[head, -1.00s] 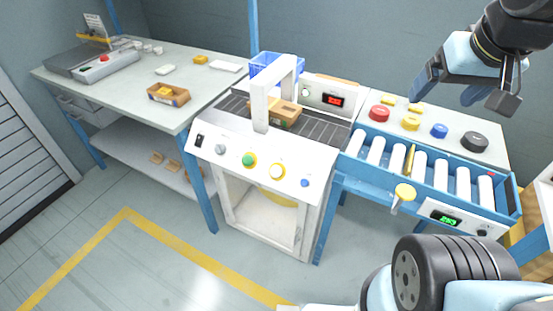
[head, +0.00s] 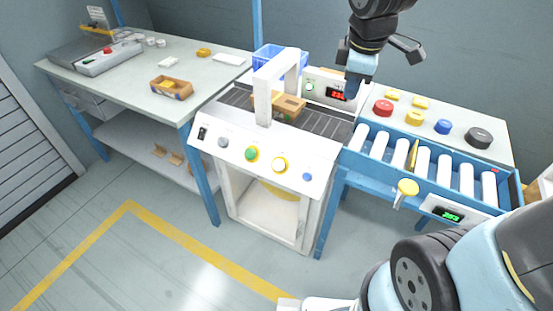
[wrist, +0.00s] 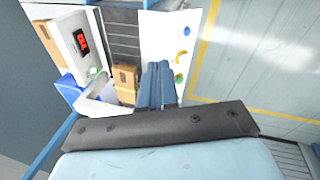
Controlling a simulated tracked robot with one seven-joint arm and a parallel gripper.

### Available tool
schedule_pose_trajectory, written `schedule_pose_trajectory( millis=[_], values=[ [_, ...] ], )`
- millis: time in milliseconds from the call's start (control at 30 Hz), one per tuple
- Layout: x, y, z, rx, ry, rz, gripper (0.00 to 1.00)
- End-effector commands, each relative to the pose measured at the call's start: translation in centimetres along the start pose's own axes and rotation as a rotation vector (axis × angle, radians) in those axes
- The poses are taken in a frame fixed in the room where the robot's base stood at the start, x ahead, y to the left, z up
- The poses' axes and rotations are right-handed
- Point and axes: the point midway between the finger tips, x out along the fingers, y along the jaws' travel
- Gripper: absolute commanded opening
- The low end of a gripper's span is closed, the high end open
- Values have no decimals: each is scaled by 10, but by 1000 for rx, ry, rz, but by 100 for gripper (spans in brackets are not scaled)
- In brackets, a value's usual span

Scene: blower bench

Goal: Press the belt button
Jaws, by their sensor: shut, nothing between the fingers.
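I see no label saying which is the belt button. My gripper (head: 353,90) is shut and empty, above the right end of the dark belt, behind the panel. In the wrist view my shut fingers (wrist: 157,85) point toward the machine, with the green button (wrist: 179,78) right of them.
A cardboard box (head: 287,107) sits on the belt under a white arch (head: 262,95). A display box (head: 330,88) stands behind the belt. A roller conveyor (head: 425,165) and a shelf with coloured knobs are at the right. A workbench (head: 120,80) stands left. Floor in front is clear.

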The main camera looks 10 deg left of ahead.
Motion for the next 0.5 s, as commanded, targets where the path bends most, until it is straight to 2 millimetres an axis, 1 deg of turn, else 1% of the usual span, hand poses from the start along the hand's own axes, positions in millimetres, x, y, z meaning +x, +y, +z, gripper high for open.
schedule_pose_trajectory(
  millis=[33, 267, 500],
  values=[
    [9, 0, -11, -75, -3, -16, 0],
    [46, -6, -56, -433, -2, -74, 0],
    [86, -22, -104, -807, 18, -135, 0]
  ],
)
